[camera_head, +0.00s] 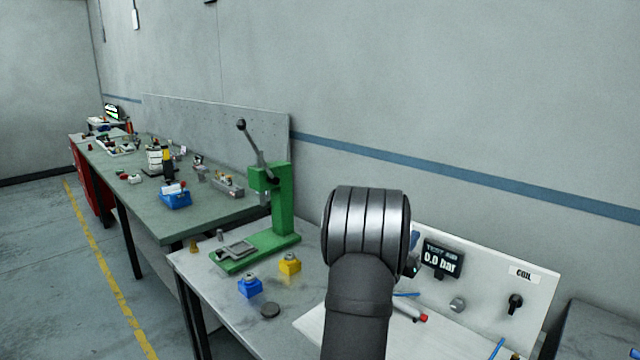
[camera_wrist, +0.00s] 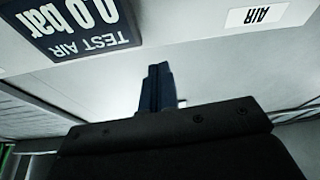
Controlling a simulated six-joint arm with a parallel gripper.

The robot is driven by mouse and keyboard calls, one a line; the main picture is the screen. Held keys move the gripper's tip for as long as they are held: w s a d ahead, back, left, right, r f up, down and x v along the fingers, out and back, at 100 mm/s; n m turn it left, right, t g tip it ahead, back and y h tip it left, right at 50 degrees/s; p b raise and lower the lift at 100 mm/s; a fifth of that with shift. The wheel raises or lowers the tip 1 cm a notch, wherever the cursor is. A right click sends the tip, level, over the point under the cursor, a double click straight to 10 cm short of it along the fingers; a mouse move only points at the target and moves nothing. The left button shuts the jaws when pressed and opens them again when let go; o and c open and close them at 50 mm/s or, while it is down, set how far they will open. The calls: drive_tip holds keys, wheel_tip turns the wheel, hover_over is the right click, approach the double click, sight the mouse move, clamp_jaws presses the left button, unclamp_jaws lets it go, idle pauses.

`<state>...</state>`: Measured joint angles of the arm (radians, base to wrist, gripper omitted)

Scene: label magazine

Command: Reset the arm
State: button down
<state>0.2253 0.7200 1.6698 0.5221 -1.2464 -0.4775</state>
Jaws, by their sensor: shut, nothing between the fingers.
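My arm (camera_head: 368,230) rises in the front middle of the head view and hides most of my gripper there. In the wrist view, the two dark blue fingers of my gripper (camera_wrist: 158,68) stand together, shut, with nothing held. They point toward a pale panel. The panel's TEST AIR display (camera_wrist: 72,22) is to their upper left and an AIR label (camera_wrist: 257,16) to their upper right, both upside down. In the head view the display (camera_head: 442,258), reading 0.0 bar, is just right of my arm.
A green lever press (camera_head: 283,205) stands left of my arm on the near bench. Blue (camera_head: 249,288) and yellow (camera_head: 290,265) blocks and a dark disc (camera_head: 270,310) lie in front of it. The white panel (camera_head: 480,285) carries knobs. A cluttered green bench (camera_head: 225,208) stretches away left.

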drive_tip(key=w+a+f, duration=0.4)
drive_tip(key=f, duration=0.3)
drive_tip(key=shift+w+f, duration=0.25)
drive_tip(key=shift+f, duration=0.05)
drive_tip(key=shift+a+r, duration=0.1)
